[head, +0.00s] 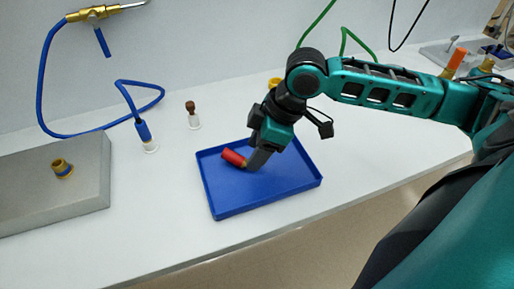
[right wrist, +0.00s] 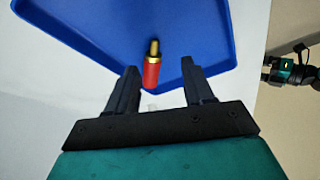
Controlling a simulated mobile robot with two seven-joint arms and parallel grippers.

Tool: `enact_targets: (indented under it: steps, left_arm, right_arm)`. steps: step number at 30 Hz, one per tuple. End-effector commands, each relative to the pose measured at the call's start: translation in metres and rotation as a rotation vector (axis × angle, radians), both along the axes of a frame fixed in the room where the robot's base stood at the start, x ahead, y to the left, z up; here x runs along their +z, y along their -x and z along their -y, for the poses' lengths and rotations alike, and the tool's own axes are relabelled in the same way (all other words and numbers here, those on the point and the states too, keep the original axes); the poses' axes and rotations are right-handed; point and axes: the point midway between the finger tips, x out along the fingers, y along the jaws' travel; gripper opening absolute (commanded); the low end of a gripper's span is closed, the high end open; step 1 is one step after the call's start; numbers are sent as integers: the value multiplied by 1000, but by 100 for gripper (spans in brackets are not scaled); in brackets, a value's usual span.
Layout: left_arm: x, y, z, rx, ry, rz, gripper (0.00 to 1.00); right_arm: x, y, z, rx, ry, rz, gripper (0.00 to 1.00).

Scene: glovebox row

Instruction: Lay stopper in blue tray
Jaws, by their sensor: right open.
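The stopper (head: 233,158), a red cylinder with a brass-coloured end, lies on its side in the blue tray (head: 300,180), toward the tray's left part. My right gripper (head: 256,160) is over the tray, its fingers low beside the brass end in the head view. In the right wrist view the gripper (right wrist: 155,88) is open, and the stopper (right wrist: 151,72) shows between and just beyond the spread fingertips, with the blue tray (right wrist: 90,30) behind it. I cannot tell whether a finger touches it. My left gripper does not show clearly in either view.
A small vial with a brown top (head: 193,118) and a vial with a blue top (head: 146,138) stand left of the tray. A grey block (head: 90,190) with a brass fitting (head: 62,168) is at far left. The bench's front edge runs close before the tray.

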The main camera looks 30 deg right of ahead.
Motion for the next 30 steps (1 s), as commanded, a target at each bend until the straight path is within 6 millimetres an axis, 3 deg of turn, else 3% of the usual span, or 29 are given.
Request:
enact_targets:
  steps: [15, 21, 30]
  left_arm:
    - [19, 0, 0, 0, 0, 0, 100]
    - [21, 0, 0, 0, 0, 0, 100]
    - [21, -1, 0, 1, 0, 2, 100]
  right_arm:
    - [93, 22, 32, -2, 5, 2, 52]
    - [107, 25, 36, -1, 3, 0, 52]
    - [108, 26, 36, 0, 1, 0, 52]
